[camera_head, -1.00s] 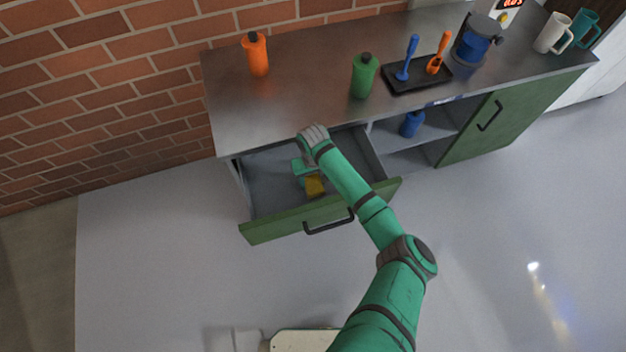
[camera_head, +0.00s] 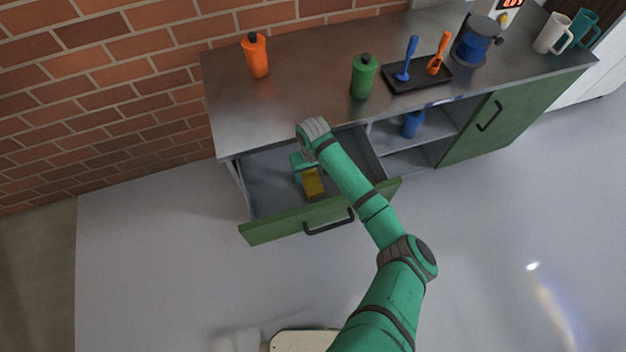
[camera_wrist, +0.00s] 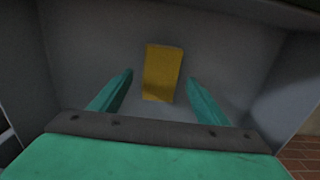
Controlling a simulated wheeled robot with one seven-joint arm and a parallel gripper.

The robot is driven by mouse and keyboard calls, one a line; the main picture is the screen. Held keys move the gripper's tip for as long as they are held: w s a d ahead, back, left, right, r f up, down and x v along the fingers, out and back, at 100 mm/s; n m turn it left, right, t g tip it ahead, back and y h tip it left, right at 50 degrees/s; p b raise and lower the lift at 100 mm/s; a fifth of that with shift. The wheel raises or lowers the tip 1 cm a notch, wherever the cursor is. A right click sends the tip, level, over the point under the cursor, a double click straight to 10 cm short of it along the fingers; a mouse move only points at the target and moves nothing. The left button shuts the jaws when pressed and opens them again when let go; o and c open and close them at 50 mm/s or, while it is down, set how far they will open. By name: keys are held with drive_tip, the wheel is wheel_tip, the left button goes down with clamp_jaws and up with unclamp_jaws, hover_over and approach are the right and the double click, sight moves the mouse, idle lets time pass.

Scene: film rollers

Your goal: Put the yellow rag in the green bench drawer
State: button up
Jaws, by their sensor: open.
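The yellow rag (camera_head: 313,182) shows inside the open green bench drawer (camera_head: 290,220), near the drawer's middle. In the wrist view the yellow rag (camera_wrist: 162,72) appears as a folded rectangle against the grey drawer floor. My gripper (camera_wrist: 160,82) is open, with its two teal fingers spread on either side of the rag in the picture and not closed on it. In the head view my gripper (camera_head: 304,170) reaches down into the drawer, partly hidden by my wrist. The exact gap between fingers and rag cannot be told.
The steel bench top (camera_head: 290,110) overhangs the drawer's back. On it stand an orange bottle (camera_head: 256,55), a green bottle (camera_head: 363,76) and a black tray (camera_head: 400,88) with scoops. The drawer's side walls (camera_wrist: 285,90) stand close around my gripper. Right of it are open shelves (camera_head: 405,160).

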sight(313, 182)
wheel_tip(313, 182, up, 9)
idle(0.3)
drive_tip(key=shift+f, duration=0.15)
idle(0.3)
